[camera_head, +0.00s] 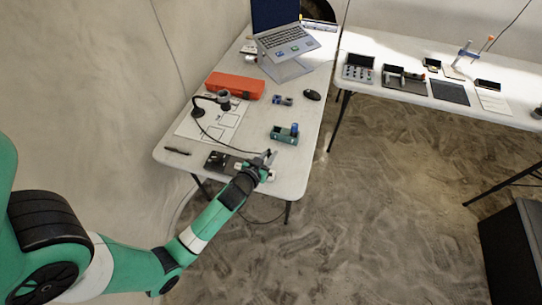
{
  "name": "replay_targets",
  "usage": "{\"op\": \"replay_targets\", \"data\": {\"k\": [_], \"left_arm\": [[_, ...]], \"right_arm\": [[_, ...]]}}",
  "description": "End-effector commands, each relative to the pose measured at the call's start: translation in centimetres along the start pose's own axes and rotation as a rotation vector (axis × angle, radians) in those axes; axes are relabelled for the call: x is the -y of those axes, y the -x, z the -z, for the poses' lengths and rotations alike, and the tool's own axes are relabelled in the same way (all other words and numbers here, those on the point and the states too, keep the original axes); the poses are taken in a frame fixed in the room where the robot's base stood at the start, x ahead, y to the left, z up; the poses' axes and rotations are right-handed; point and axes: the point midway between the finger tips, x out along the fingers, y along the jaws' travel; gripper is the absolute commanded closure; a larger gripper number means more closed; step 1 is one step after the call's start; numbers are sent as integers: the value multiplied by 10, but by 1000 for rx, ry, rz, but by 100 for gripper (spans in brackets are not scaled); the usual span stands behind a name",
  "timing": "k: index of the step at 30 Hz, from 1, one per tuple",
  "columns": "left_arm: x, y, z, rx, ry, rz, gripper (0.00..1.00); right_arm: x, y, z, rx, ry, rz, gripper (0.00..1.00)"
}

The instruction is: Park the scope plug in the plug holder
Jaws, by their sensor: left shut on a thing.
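My left gripper (267,157) is low over the front right part of the left table, beside a dark flat panel (222,162). It is shut on a small dark piece at the end of a thin black cable (222,142), which looks like the scope plug; the fingers hide most of it. The cable leads back to the black gooseneck scope (224,98), which stands on white sheets. I cannot tell for sure which piece is the plug holder. My right gripper is not in view.
The left table (172,140) also bears a red case (235,85), a small blue-grey part (283,100), a mouse (312,95), a black pen (177,151) and a laptop on a stand (287,42). A second table (400,47) with several devices stands at the right.

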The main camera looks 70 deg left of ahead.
Motion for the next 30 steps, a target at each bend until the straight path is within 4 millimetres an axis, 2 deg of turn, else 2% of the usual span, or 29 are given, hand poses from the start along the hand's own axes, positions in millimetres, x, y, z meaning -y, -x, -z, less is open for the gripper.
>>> {"op": "replay_targets", "data": {"k": [3, 8, 21, 30], "left_arm": [[0, 0, 0, 0, -2, -3, 100], [0, -4, -11, 0, -2, -3, 100], [0, -19, -52, 0, -2, -2, 100], [0, -20, -54, 0, -2, -3, 100]], "right_arm": [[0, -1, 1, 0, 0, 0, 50], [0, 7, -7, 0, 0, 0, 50], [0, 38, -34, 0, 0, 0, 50], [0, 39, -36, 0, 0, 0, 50]]}}
